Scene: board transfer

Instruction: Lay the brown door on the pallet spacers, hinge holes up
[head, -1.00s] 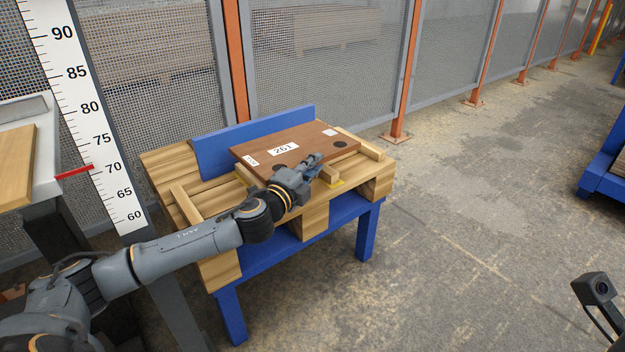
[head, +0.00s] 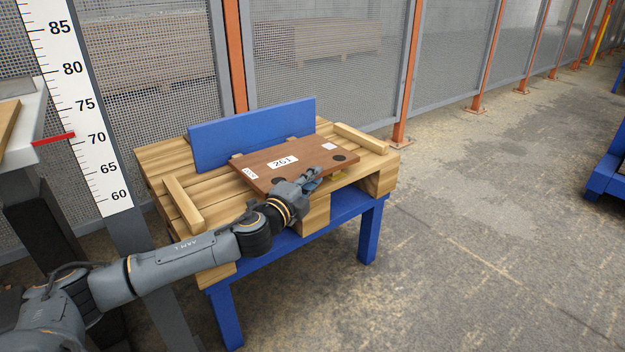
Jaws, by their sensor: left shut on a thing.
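The brown door (head: 262,162) lies flat over the middle of the wooden pallet (head: 165,162), labels up. My left gripper (head: 312,180) is shut on the door's front edge. Short ends of two spacers (head: 237,156) (head: 292,140) show behind the door; the rest of them is hidden under it. The door sits very low over them, but I cannot tell whether it touches. My right gripper is out of view.
Raised wooden strips stand at the pallet's left (head: 183,204) and right (head: 361,138). A blue upright board (head: 250,128) runs along the back. A height scale (head: 85,105) stands at left.

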